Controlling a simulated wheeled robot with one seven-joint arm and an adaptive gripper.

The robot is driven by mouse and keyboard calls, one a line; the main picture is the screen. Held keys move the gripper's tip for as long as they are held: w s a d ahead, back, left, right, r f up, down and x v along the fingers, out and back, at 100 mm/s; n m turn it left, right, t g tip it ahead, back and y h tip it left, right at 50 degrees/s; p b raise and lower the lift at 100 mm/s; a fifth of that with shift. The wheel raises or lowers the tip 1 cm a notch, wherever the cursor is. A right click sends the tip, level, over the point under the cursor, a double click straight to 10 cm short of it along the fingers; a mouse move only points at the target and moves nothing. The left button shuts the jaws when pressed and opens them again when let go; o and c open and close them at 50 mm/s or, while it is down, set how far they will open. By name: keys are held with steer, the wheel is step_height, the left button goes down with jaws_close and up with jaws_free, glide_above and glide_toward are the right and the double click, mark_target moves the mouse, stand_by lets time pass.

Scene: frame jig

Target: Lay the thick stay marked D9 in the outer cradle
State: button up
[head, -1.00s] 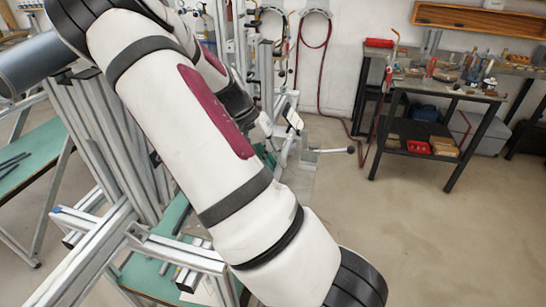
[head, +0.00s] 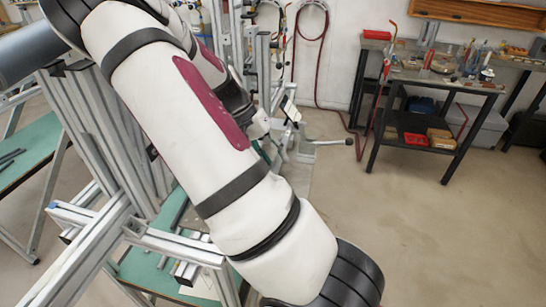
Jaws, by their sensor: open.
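My arm crosses the head view from upper left to bottom right and covers much of the jig. I cannot make out my gripper or its fingers; the far part of the arm is largely hidden behind the near link. Dark bars (head: 11,157) lie on the green table top at the left edge, too small to read any mark. Whether the D9 stay is among them I cannot tell. The aluminium frame (head: 95,140) stands behind and left of my arm. I cannot tell the outer cradle apart in it.
A green-topped surface (head: 140,268) lies under the frame rails (head: 175,245). A lever (head: 330,142) sticks out right of the jig. A black workbench (head: 440,85) with tools and red bins stands at the back right. The floor (head: 440,230) at right is clear.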

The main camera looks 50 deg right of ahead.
steer(key=shift+r, duration=0.1)
steer(key=v, duration=1.2)
steer(key=shift+s, duration=0.15)
